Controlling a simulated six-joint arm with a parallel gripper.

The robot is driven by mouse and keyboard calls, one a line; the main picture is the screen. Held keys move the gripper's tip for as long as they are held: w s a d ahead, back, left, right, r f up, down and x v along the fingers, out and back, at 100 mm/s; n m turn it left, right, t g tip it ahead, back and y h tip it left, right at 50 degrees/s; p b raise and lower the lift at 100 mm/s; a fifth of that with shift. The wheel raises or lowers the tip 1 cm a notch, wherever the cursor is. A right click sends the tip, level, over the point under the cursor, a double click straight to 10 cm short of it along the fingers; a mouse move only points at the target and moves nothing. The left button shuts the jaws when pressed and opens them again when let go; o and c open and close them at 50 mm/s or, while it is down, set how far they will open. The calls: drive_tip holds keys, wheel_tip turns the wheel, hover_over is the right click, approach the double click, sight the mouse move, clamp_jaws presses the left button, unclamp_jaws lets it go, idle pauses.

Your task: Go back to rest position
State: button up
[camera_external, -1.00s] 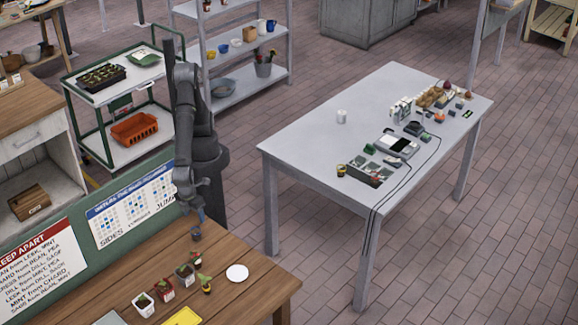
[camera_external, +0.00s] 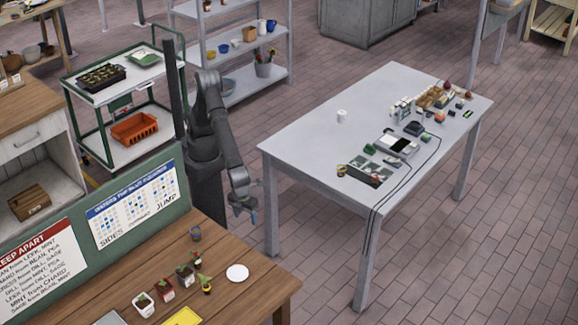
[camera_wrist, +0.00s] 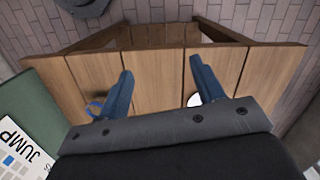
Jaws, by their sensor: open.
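My gripper (camera_external: 243,205) is in the air past the back right edge of the wooden table (camera_external: 262,285), clear of everything in the external view. In the wrist view its two blue fingers (camera_wrist: 158,92) are spread apart with nothing between them. A small blue-rimmed pot (camera_external: 195,234) stands on the wooden table near the green board. The pot also shows in the wrist view (camera_wrist: 94,107), partly behind the left finger. A white disc (camera_external: 237,272) lies on the table and is partly hidden behind the right finger in the wrist view.
Several small potted plants (camera_external: 185,275) and a yellow item (camera_external: 183,317) are on the wooden table. The green board (camera_external: 165,218) with signs stands along its edge. A grey table (camera_external: 300,140) with small devices is to the right, with bare floor between.

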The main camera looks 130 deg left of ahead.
drive_tip(key=w+a, duration=0.6)
drive_tip(key=a, duration=0.6)
drive_tip(key=w+a, duration=0.6)
drive_tip(key=a, duration=3.2)
drive_tip(key=shift+s+a+r, duration=0.25)
drive_tip(key=shift+s+a, duration=0.05)
drive_tip(key=shift+s, duration=0.05)
drive_tip(key=shift+o, duration=0.5)
